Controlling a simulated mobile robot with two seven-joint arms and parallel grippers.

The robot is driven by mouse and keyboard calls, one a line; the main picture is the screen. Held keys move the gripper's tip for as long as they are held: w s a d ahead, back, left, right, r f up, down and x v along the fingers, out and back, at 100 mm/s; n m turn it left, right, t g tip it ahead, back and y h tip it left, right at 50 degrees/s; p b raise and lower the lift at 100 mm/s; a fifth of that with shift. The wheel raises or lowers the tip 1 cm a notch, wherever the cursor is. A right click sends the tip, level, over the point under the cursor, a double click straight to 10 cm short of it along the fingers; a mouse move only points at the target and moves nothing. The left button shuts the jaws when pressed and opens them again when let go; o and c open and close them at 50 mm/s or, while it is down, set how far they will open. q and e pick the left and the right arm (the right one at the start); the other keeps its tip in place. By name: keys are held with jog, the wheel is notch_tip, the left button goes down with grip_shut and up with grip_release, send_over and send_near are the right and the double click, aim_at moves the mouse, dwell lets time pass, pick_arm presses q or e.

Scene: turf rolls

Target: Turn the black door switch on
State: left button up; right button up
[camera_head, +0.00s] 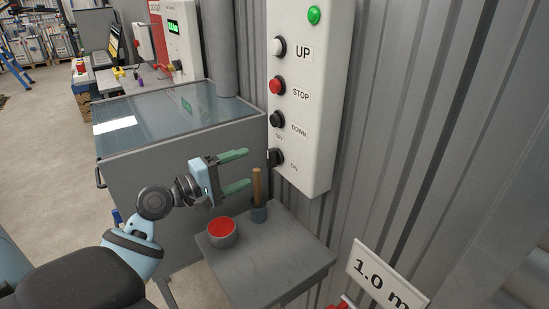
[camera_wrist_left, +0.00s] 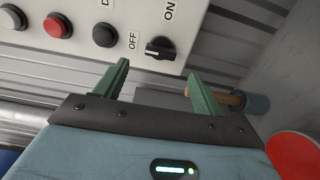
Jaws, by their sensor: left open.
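The black door switch (camera_head: 275,157) is a rotary knob at the bottom of the white control panel (camera_head: 310,120). In the left wrist view the switch (camera_wrist_left: 160,47) sits beside the labels OFF and ON; I cannot tell for sure which one it points to. My left gripper (camera_head: 248,169) is open, its two green fingers pointing at the panel just short of the switch. In the left wrist view the switch shows beyond the gap of the left gripper (camera_wrist_left: 158,72), with nothing between the fingers. My right gripper is not in view.
Black, red and white buttons and a green lamp (camera_head: 314,15) sit above the switch. Below stands a small grey table (camera_head: 265,262) with a red-filled pot (camera_head: 222,232) and a wooden handle in a dark cup (camera_head: 259,213). A glass-topped grey cabinet (camera_head: 175,115) stands left.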

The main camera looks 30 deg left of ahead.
aim_at(268, 160)
pick_arm(q)
jog(key=p+x, duration=0.1)
jog(key=x, duration=0.6)
jog(key=shift+w+d, duration=0.15)
jog(key=shift+w, duration=0.2)
jog(key=shift+c, duration=0.3)
jog(key=shift+f, duration=0.1)
jog(key=c, duration=0.9)
